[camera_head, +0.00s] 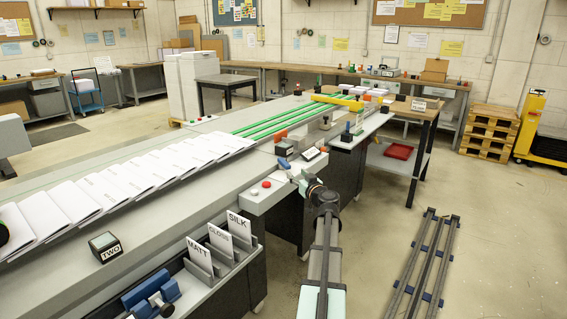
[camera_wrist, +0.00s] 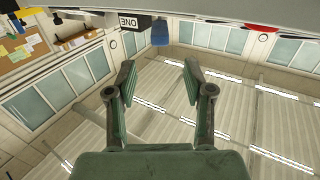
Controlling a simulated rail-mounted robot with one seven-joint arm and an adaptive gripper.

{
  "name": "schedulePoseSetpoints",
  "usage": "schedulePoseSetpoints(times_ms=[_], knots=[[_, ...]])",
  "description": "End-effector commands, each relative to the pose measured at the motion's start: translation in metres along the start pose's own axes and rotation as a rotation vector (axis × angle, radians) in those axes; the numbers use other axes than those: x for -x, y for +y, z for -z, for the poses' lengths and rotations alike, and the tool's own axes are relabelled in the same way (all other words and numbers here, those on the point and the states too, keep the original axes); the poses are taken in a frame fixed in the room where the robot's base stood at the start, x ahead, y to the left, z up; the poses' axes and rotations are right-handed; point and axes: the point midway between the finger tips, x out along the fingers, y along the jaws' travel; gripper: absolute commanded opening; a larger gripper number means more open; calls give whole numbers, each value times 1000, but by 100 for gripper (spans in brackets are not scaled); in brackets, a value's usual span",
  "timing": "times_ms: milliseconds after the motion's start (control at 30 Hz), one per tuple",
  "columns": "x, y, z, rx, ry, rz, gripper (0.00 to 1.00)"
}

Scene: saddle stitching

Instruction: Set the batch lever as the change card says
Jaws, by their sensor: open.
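My gripper (camera_head: 284,164) is at the control ledge on the machine's near side. In the wrist view my open fingers (camera_wrist: 158,72) have nothing between them. Above them in that view are a dark block marked ONE (camera_wrist: 129,21) and a blue knob (camera_wrist: 160,33), apart from the fingertips. I cannot tell which part is the batch lever or which card is the change card.
Cards marked MATT (camera_head: 199,253), GLOSS (camera_head: 219,237) and SILK (camera_head: 238,226) stand in a front rack. A red button (camera_head: 266,184) is left of my gripper. White booklets (camera_head: 118,182) line the machine. Dark floor rails (camera_head: 424,265) lie to the right; open floor surrounds them.

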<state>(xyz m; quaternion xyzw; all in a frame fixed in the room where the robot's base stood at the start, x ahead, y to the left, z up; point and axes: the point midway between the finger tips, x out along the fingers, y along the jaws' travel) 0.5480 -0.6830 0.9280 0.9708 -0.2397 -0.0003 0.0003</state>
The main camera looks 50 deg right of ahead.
Motion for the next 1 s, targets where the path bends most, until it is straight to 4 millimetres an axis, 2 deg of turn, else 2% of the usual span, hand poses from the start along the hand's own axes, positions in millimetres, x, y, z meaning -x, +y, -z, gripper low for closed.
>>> schedulePoseSetpoints(times_ms=[33,100,500,700,1000], knots=[[-15,2,2,-1,0,2,52],[-29,2,2,-1,0,0,52],[-103,2,2,-1,0,0,52],[-124,0,1,-1,1,0,52],[-130,0,0,-1,1,-1,52]])
